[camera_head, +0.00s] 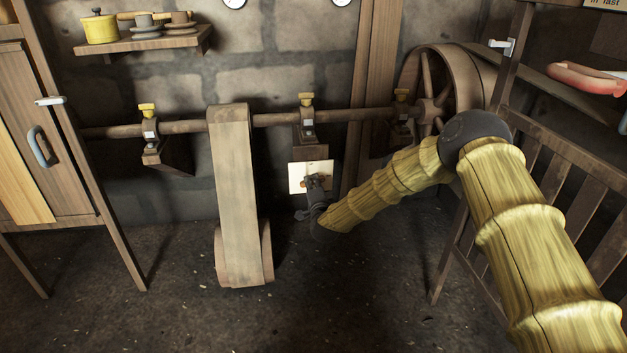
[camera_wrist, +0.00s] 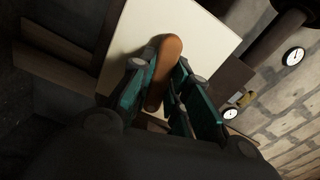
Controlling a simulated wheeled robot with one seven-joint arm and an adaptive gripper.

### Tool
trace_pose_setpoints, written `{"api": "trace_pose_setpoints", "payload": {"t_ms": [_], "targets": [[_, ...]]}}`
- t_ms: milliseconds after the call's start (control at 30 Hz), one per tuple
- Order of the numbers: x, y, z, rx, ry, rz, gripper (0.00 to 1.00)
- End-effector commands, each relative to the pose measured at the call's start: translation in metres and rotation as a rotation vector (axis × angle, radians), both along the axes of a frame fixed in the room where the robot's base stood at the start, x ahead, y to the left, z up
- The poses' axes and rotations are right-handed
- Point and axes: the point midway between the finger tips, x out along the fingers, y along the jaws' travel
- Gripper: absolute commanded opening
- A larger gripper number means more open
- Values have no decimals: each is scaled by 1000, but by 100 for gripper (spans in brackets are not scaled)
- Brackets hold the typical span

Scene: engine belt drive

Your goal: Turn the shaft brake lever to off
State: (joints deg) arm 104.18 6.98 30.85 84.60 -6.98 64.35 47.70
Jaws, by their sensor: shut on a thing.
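The shaft brake lever (camera_wrist: 168,62) is a rounded brown handle standing in front of a pale square plate (camera_head: 298,177) on the wall, below the middle shaft bearing. In the wrist view the pale plate (camera_wrist: 205,25) lies behind the lever. My gripper (camera_head: 316,183) is at the plate in the head view. In the wrist view my gripper (camera_wrist: 164,88) has its green-padded fingers on both sides of the lever, shut on it. The lever's lower part is hidden between the fingers, and its pivot and any markings cannot be made out.
A horizontal shaft (camera_head: 278,119) runs along the stone wall above the plate. A broad belt (camera_head: 236,185) hangs to the left, and a large spoked wheel (camera_head: 424,85) stands at right. A wooden railing (camera_head: 562,185) is at far right. The floor in front (camera_head: 330,290) is clear.

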Motion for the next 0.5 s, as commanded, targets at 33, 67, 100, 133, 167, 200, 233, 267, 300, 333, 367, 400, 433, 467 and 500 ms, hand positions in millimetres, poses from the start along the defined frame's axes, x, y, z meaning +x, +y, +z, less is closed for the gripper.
{"api": "trace_pose_setpoints", "payload": {"t_ms": [33,67,100,133,167,200,233,267,300,333,367,400,433,467,500], "targets": [[-1,1,4,-44,-5,0,0],[-1,1,4,-71,-9,1,0],[-1,0,4,-109,-14,0,0],[-1,0,4,-137,-19,0,0],[-1,0,4,-164,-24,0,0],[-1,0,4,-204,-31,1,0],[-1,0,4,-232,-36,1,0],[-1,0,4,-259,-40,0,0],[-1,0,4,-297,-46,1,0],[-1,1,4,-326,-50,2,0],[-1,1,4,-354,-55,2,0],[-1,0,4,-391,-61,1,0],[-1,0,4,-420,-65,1,0],[-1,1,4,-448,-70,1,0],[-1,0,3,-485,-76,1,0]]}}
